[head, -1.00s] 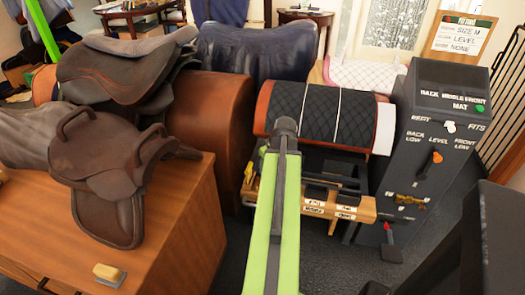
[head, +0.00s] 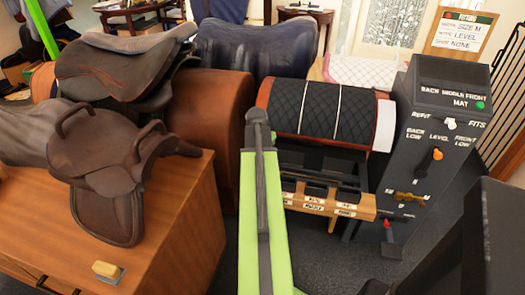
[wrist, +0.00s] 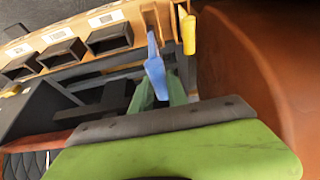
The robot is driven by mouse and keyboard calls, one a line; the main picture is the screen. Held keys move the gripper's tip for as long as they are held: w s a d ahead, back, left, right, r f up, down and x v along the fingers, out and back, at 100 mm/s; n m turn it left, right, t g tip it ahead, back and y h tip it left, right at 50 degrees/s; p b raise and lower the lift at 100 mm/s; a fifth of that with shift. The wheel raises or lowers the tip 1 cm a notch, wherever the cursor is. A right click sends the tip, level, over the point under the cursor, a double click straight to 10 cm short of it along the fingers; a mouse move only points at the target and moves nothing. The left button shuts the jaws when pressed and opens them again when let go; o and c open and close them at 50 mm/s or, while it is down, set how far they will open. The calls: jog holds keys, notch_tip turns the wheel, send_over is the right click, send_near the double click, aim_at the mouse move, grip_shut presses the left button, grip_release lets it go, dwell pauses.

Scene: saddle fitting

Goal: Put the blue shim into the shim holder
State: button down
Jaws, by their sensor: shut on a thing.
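My gripper (wrist: 158,92) is shut on the blue shim (wrist: 155,65) in the wrist view. The shim sticks out past the green fingers, its far end close to the wooden rack. That rack (wrist: 75,28), seemingly the shim holder, has several black open pockets with white labels, left of the shim. It also shows in the head view (head: 347,208), right of my green arm. The shim appears outside the pockets, near the rack's end; whether it touches the wood I cannot tell. In the head view my arm hides the gripper and shim.
A yellow peg-like piece (wrist: 188,35) is right of the shim. A brown rounded body (wrist: 250,60) fills the wrist view's right side. A quilted black pad (head: 325,110) lies behind the rack. A grey control box (head: 435,150) with levers stands right; a saddle (head: 105,175) is left.

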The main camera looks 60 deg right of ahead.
jog(key=shift+f+b, duration=4.3)
jog(key=shift+f, duration=0.3)
jog(key=c, duration=1.2)
grip_release()
jog(key=p+v, duration=1.6)
jog(key=v, duration=0.1)
jog(key=shift+a+r, duration=0.15)
jog(key=shift+r, duration=0.1)
jog(key=shift+s, duration=0.15)
